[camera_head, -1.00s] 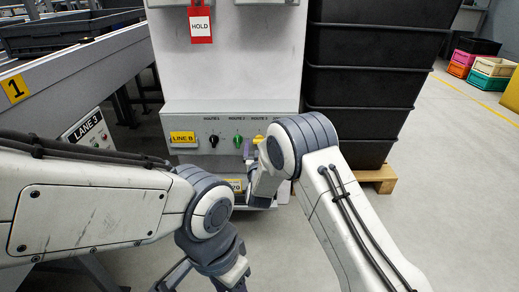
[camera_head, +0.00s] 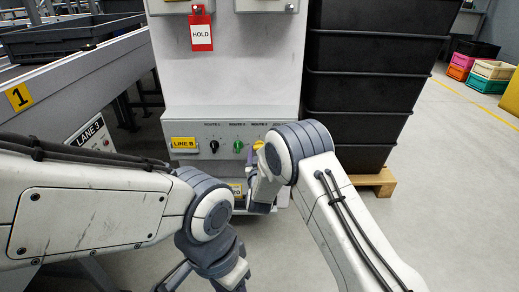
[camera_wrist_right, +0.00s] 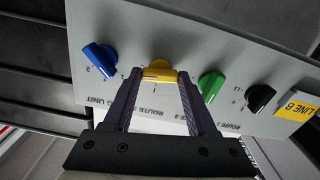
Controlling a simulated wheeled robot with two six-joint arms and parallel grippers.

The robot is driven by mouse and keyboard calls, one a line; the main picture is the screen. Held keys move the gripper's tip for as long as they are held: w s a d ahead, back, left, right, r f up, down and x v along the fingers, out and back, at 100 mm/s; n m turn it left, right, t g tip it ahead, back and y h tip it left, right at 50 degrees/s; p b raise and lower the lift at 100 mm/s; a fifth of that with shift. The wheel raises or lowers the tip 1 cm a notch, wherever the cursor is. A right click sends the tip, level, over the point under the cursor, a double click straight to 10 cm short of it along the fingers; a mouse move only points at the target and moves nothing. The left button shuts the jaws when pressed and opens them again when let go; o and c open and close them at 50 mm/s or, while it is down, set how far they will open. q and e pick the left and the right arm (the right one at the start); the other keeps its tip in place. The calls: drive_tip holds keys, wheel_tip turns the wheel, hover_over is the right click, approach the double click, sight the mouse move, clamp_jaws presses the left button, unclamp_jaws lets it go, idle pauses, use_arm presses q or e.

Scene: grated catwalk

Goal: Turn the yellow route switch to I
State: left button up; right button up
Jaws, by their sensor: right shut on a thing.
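The yellow route switch (camera_wrist_right: 158,73) is a knob on the pale panel (camera_wrist_right: 225,50), between a blue knob (camera_wrist_right: 100,57) and a green knob (camera_wrist_right: 211,84).
A black knob (camera_head: 214,146) and a LINE B label (camera_head: 183,142) are further left on the panel. A red HOLD tag (camera_head: 201,32) hangs above. Stacked black crates (camera_head: 370,95) stand close on the right, a conveyor frame (camera_head: 80,75) on the left.

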drive_tip(key=shift+f+n+p, duration=0.1)
drive_tip(key=shift+n+p, duration=4.45)
drive_tip(key=shift+n, duration=3.45)
drive_tip(key=o, duration=1.4)
drive_tip(key=shift+c, duration=0.2)
drive_tip(key=s+p, duration=0.3)
drive_tip(key=s, duration=0.7)
drive_tip(key=shift+s+p, duration=0.3)
drive_tip(key=shift+p, duration=0.1)
